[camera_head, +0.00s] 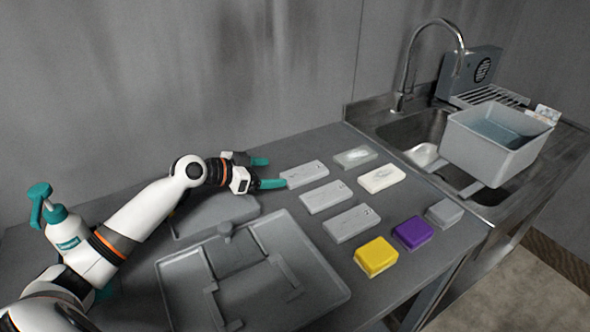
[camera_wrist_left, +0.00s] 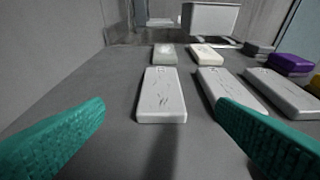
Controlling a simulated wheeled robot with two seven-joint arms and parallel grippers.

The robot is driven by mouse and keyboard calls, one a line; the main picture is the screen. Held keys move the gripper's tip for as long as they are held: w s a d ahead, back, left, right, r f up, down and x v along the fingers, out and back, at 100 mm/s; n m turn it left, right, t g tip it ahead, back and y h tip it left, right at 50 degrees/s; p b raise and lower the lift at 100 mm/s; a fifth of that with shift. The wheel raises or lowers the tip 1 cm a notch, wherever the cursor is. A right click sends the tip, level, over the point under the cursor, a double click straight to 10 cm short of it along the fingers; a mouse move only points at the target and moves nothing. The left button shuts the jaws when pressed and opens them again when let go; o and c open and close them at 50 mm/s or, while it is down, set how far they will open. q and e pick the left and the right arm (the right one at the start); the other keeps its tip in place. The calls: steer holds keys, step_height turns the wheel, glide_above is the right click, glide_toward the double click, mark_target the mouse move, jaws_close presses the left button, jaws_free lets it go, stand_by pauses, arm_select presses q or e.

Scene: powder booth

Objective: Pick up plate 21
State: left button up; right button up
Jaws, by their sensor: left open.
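Three grey plates lie in a row on the grey table: a far one (camera_head: 304,174), a middle one (camera_head: 326,196) and a near one (camera_head: 352,222). Each has a small dark mark at one end, too small to read, so I cannot tell which is plate 21. My left gripper (camera_head: 270,172) is open and empty, low over the table just left of the far plate. In the left wrist view the far plate (camera_wrist_left: 162,96) lies ahead between the teal fingers, apart from both. The middle plate (camera_wrist_left: 232,94) is partly behind the right finger. My right gripper is not seen.
Beyond the plates lie a clear-topped box (camera_head: 355,157), a white block (camera_head: 381,178), a grey block (camera_head: 444,212), a purple block (camera_head: 413,233) and a yellow block (camera_head: 376,257). A grey tray (camera_head: 325,284) is in front. A sink holds a grey bin (camera_head: 475,150). A pump bottle (camera_head: 65,228) stands left.

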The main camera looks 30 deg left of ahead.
mark_target(303, 172)
arm_select(q)
steer(key=p+x, duration=0.1)
steer(key=x, duration=0.3)
steer(key=shift+w+d, duration=0.2)
steer(key=shift+d, duration=0.05)
steer(key=shift+w+f, duration=0.15)
steer(key=shift+w, duration=0.1)
steer(key=p+x, duration=0.1)
steer(key=x, duration=0.4)
steer(key=shift+s+d+p, duration=0.1)
steer(key=shift+p, duration=0.25)
steer(key=shift+f, duration=0.1)
steer(key=c, duration=1.3)
steer(key=shift+c, duration=0.3)
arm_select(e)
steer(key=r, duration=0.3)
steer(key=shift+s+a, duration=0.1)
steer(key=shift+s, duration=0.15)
arm_select(q)
step_height(303, 172, up, 10)
steer(key=b, duration=0.1)
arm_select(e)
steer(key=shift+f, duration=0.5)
